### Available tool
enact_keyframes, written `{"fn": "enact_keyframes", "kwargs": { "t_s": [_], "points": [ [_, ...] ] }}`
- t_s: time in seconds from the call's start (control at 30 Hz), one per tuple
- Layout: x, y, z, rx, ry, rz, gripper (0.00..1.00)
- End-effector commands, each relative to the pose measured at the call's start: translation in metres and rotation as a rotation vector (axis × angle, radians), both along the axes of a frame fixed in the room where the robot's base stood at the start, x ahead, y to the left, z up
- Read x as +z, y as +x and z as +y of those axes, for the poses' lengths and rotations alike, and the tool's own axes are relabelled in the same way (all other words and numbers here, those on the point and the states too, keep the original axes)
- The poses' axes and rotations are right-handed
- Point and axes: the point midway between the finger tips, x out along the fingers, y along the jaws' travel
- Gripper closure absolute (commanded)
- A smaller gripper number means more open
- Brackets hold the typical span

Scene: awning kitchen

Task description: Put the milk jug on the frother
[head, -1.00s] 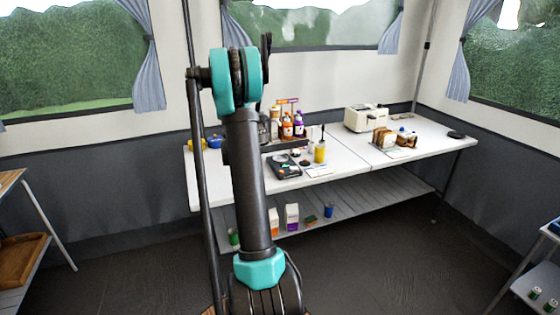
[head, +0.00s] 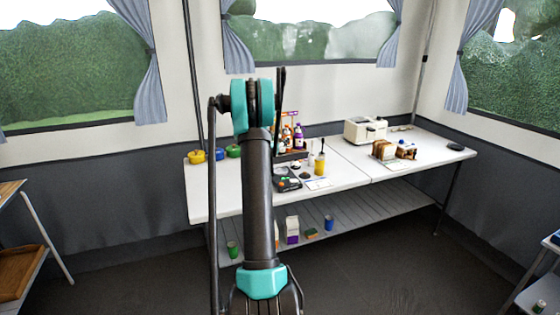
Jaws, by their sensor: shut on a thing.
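My arm rises through the middle of the head view, and its upper joint stands in front of the long white table (head: 345,172). My gripper is not clearly in view; the arm hides what lies behind it. I cannot make out the milk jug. A small dark flat device (head: 286,180) lies on the table just right of my arm, partly covered by it. I cannot tell whether it is the frother.
Yellow (head: 196,157), blue (head: 215,154) and green (head: 233,151) pots stand at the table's left. Several bottles (head: 298,138), a yellow container (head: 320,165), a toaster (head: 365,131) and bread (head: 384,150) stand further right. The lower shelf (head: 365,212) holds cartons and cans. Dark floor is clear in front.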

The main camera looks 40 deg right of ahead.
Motion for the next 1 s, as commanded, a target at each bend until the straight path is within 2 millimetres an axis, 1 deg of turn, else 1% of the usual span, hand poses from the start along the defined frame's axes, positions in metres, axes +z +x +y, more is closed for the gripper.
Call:
{"fn": "enact_keyframes", "kwargs": {
  "t_s": [0.03, 0.1, 0.2, 0.3, 0.53, 0.7, 0.8, 1.0],
  "points": [
    [-0.013, 0.001, 0.000, 0.000, 0.000, 0.000, 0.88],
    [-0.028, 0.001, 0.000, 0.000, 0.000, 0.000, 0.88],
    [-0.046, 0.000, 0.000, 0.000, 0.000, 0.000, 0.88],
    [-0.058, 0.000, 0.000, 0.000, 0.000, 0.000, 0.88],
    [-0.072, 0.000, 0.000, 0.000, 0.000, 0.000, 0.88],
    [-0.093, 0.000, 0.000, 0.000, 0.000, 0.000, 0.88],
    [-0.102, 0.000, 0.000, 0.000, 0.000, 0.000, 0.88],
    [-0.103, 0.000, 0.000, 0.000, 0.000, 0.000, 0.88]
  ]
}}
